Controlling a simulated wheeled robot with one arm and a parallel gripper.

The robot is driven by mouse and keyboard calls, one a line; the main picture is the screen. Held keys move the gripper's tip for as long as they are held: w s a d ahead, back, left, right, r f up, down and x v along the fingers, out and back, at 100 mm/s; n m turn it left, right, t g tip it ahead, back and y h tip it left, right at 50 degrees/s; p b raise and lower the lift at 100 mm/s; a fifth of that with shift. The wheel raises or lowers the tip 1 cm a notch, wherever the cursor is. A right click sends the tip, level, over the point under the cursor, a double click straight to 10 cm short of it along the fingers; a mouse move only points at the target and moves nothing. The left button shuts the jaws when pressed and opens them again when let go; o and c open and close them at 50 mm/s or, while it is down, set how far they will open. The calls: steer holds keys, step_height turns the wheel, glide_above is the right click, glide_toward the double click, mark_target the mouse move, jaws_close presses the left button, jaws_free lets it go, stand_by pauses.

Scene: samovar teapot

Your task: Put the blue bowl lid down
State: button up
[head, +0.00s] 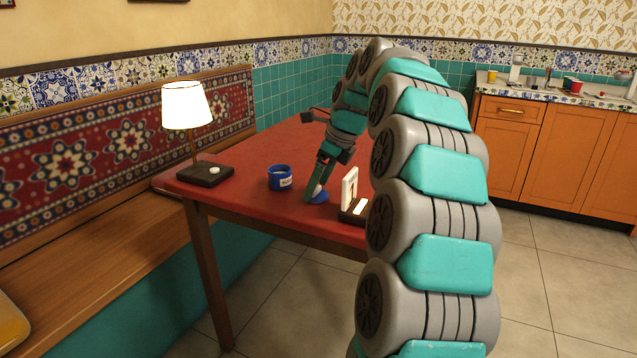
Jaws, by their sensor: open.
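The blue bowl lid (320,197) lies on the red table, low at the tips of my gripper (316,191). My gripper points down at it from above and is open, with its fingers close around or beside the lid's pale knob; at this size I cannot tell whether they touch it. The blue bowl (280,178), with a white label on its front, stands upright and uncovered on the table, just left of the lid. My fingers hide part of the lid.
The red table (240,158) also holds a lit lamp (187,105) on a dark base at left. A white upright panel (349,187) on a dark stand is right of the lid, partly behind my arm. A wooden bench (100,240) runs along the left.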

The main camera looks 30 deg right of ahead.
steer(key=shift+r, duration=0.1)
steer(key=p+v, duration=0.2)
steer(key=v, duration=1)
steer(key=shift+a, duration=0.15)
